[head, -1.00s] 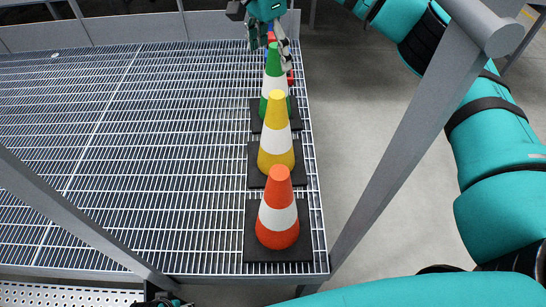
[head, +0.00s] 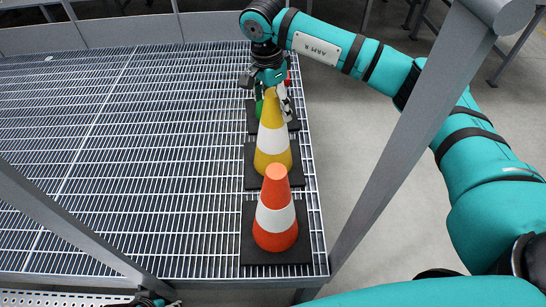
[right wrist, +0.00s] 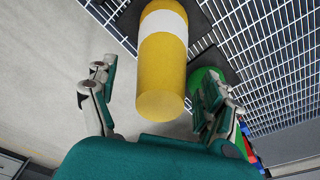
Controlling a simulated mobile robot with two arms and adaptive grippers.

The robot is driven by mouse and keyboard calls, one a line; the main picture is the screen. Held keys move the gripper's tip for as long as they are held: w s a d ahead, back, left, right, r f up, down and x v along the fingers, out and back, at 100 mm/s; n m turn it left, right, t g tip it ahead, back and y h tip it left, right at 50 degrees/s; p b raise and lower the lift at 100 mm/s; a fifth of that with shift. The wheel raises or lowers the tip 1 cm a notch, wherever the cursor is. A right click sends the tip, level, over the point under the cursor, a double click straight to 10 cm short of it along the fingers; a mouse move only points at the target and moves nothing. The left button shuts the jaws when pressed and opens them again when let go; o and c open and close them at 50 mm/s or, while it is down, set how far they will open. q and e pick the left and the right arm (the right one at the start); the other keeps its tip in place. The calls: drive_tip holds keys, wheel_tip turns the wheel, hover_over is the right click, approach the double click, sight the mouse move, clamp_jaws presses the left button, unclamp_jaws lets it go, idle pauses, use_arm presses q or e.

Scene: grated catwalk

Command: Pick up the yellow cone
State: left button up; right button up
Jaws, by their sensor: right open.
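The yellow cone (head: 271,140) has a white band and stands upright on a black base on the grating, between the orange cone (head: 275,212) and the green cone (head: 259,106). My right gripper (head: 268,92) is open at the yellow cone's top, partly hiding the green cone. In the right wrist view, the yellow cone (right wrist: 161,70) lies between the spread fingers of the right gripper (right wrist: 156,76), with gaps on both sides. The green cone (right wrist: 208,76) shows behind one finger there. A small dark and teal part of mine at the head view's bottom edge may be the left gripper; its jaws are unclear.
The cones stand in a row along the right edge of the grating (head: 120,150). A grey diagonal rail (head: 400,140) rises right of them, and another (head: 70,225) crosses the lower left. The grating left of the cones is clear. Concrete floor (head: 345,130) lies beyond the edge.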

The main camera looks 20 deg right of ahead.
drive_tip(key=shift+w+d+f, duration=0.1)
drive_tip(key=shift+d+f, duration=0.05)
drive_tip(key=shift+f, duration=0.8)
drive_tip(key=shift+c, duration=0.2)
drive_tip(key=shift+r, duration=0.1)
clamp_jaws()
